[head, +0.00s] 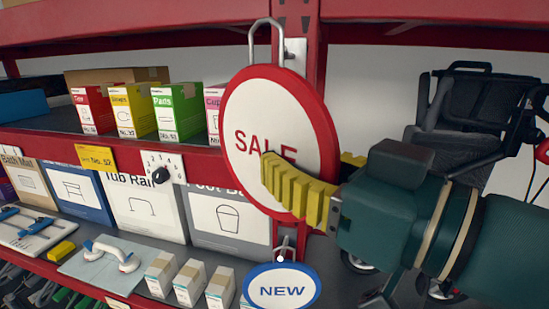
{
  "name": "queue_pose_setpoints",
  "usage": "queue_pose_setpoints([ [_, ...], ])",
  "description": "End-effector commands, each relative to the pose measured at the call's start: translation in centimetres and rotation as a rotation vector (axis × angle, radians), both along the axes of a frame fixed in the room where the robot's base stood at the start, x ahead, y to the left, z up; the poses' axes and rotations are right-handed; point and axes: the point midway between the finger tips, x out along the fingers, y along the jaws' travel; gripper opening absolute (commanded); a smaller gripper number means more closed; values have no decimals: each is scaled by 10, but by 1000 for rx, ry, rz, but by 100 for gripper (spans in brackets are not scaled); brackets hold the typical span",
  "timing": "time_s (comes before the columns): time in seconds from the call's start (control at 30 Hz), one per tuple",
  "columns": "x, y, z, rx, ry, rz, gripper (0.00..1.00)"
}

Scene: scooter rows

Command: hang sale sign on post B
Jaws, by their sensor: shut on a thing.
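The sale sign (265,115) is a round white disc with a red rim and red "SALE" lettering, with a metal wire loop (265,35) on top. My gripper (300,182) comes from the right and is shut on the sign's right part. One yellow ribbed finger is in front, and part of the other shows behind the right rim. The sign is upright in front of a red post (312,40). A pale hook plate (295,52) on the post shows just right of the loop. I cannot tell whether the loop touches a hook. No letter B is visible.
A blue-rimmed oval "NEW" sign (281,290) hangs below from a metal loop. A dark wheeled chair or scooter (462,110) stands at right behind my arm.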

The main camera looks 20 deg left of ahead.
Motion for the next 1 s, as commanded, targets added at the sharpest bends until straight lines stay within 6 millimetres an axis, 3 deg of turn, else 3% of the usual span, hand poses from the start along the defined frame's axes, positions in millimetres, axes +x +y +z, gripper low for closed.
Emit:
queue_pose_setpoints([
  [1.0,67,14,-3,2,0,-1,0],
])
